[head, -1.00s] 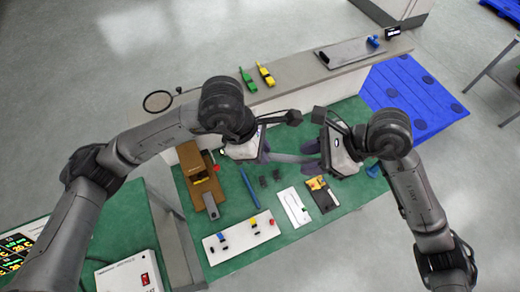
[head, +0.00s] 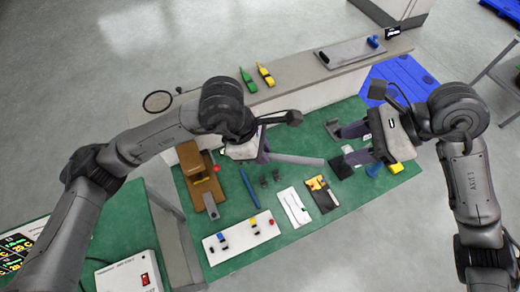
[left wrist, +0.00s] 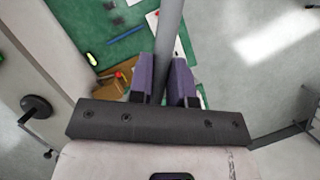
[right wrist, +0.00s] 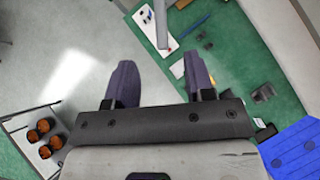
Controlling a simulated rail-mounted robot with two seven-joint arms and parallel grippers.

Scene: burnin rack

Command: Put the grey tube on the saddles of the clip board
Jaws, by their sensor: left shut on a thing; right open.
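The grey tube (head: 298,159) is held at its left part by my left gripper (head: 265,150), above the green table, its free end pointing right. In the left wrist view the tube (left wrist: 169,35) runs between the two purple fingers (left wrist: 163,78). My right gripper (head: 346,143) is open and empty, to the right of the tube's free end; its fingers (right wrist: 160,78) stand wide apart in the right wrist view, with the tube (right wrist: 161,25) beyond them. A white board (head: 240,239) with blue, yellow and red clips, probably the clip board, lies at the table's front. Its saddles are too small to tell.
Two small dark blocks (head: 269,179) and a blue bar (head: 249,187) lie between tube and white board. A brown wooden stand (head: 193,170) is at left. A white card (head: 294,207) and a dark tray (head: 323,194) lie at right. A raised shelf (head: 290,91) runs behind.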

